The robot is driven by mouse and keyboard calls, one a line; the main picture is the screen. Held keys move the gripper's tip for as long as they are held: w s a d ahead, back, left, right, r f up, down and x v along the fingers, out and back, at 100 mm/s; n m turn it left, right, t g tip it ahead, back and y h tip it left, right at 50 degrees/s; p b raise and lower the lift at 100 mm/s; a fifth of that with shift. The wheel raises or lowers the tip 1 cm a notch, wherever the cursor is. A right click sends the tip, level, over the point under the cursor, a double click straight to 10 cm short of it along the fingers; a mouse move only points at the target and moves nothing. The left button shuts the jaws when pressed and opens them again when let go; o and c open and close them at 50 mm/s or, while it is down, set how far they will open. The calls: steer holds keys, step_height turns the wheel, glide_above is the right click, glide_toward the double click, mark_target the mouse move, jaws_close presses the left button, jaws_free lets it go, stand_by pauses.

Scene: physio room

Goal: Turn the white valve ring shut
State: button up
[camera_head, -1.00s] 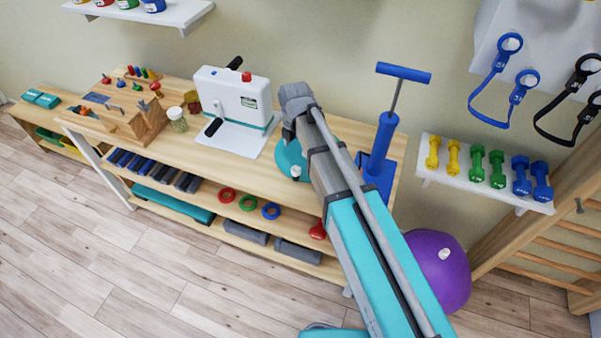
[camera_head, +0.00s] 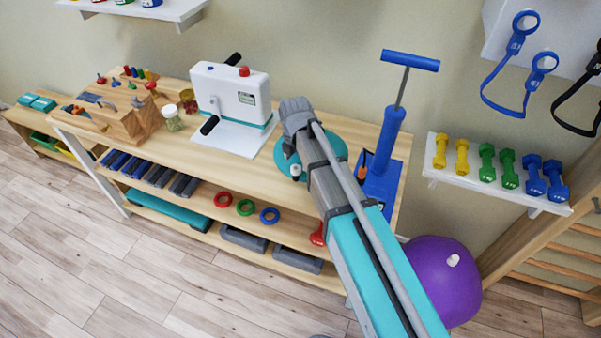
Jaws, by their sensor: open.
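A teal rounded cushion (camera_head: 334,146) lies on the wooden bench top, partly hidden behind my arm. A small white valve piece (camera_head: 295,170) with a dark part beside it shows at its front left edge. It is too small to tell whether this is the valve ring or how far it is turned. My gripper (camera_head: 297,110) is at the grey far end of my arm, above the bench and up from the white piece in the picture. It is open; its fingertips are hard to make out, and I see nothing held.
A white crank machine (camera_head: 228,92) stands left of my gripper and a blue hand pump (camera_head: 386,150) right of it. A pegboard block (camera_head: 130,112) and jars are farther left. A purple ball (camera_head: 440,285) with a white plug is on the floor at right.

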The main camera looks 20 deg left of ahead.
mark_target(296, 167)
steer(key=shift+f+b, duration=1.2)
steer(key=shift+f, duration=0.3)
